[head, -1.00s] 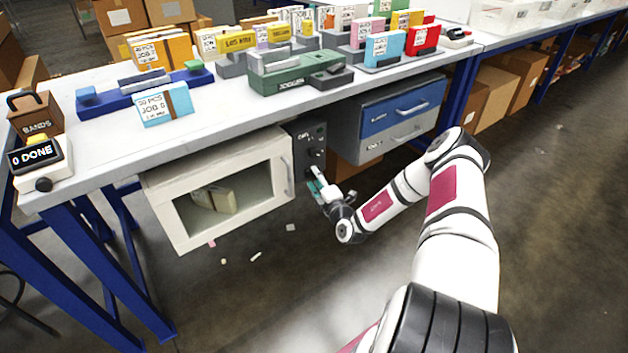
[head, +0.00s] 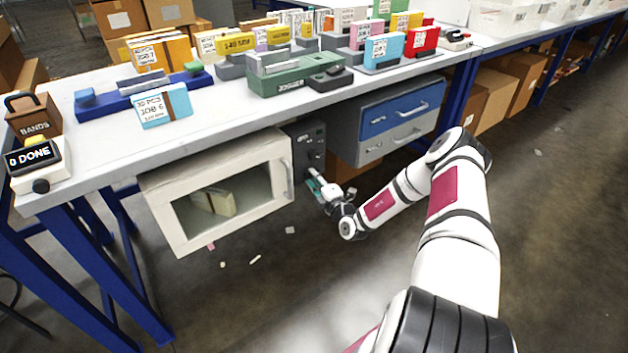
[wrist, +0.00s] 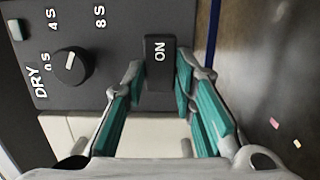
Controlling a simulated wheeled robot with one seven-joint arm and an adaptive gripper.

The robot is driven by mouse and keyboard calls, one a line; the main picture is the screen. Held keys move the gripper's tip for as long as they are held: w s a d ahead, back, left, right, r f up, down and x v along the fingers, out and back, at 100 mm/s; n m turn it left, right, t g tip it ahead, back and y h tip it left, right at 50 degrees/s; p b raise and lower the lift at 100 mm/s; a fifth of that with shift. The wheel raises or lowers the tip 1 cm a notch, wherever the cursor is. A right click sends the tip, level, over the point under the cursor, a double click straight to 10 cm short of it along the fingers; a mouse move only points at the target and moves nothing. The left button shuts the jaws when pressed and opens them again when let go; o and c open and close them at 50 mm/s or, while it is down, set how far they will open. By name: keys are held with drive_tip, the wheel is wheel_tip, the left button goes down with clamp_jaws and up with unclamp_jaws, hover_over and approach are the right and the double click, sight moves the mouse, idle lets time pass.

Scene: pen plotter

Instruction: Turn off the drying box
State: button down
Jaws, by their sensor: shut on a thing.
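The drying box (head: 165,212) is a cream box with a windowed door, hung under the bench; pale stacked pieces show behind its window. Its dark control panel (head: 305,143) is on its right side. In the wrist view the panel (wrist: 120,20) carries a round dial (wrist: 71,67) with DRY markings and a black switch (wrist: 159,50) marked ON. My gripper (wrist: 160,75) has its teal fingers on both sides of the switch and is shut on it. In the head view my gripper (head: 314,178) is at the lower part of the panel.
Blue and grey drawers (head: 395,120) hang under the bench to the right of the panel. The bench top (head: 215,108) above carries several coloured blocks and devices. Blue bench legs (head: 110,270) stand at left. The floor below is open, with small scraps.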

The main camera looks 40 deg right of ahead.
drive_tip(key=shift+d+n+g+y+b, duration=0.1)
drive_tip(key=shift+d+n+y+b, duration=0.15)
drive_tip(key=shift+n+y+b, duration=0.65)
drive_tip(key=shift+d+n+g+y+b, duration=0.15)
drive_tip(key=shift+n+y+b, duration=0.3)
drive_tip(key=shift+y, duration=0.8)
drive_tip(key=shift+d+n+g+y+b, duration=0.1)
drive_tip(key=shift+d+n+y+b, duration=0.2)
drive_tip(key=shift+n+y+b, duration=0.55)
drive_tip(key=shift+p, duration=0.3)
drive_tip(key=c, duration=1.3)
unclamp_jaws()
drive_tip(key=v, duration=1.2)
drive_tip(key=shift+d+f, duration=0.1)
drive_tip(key=shift+d, duration=0.05)
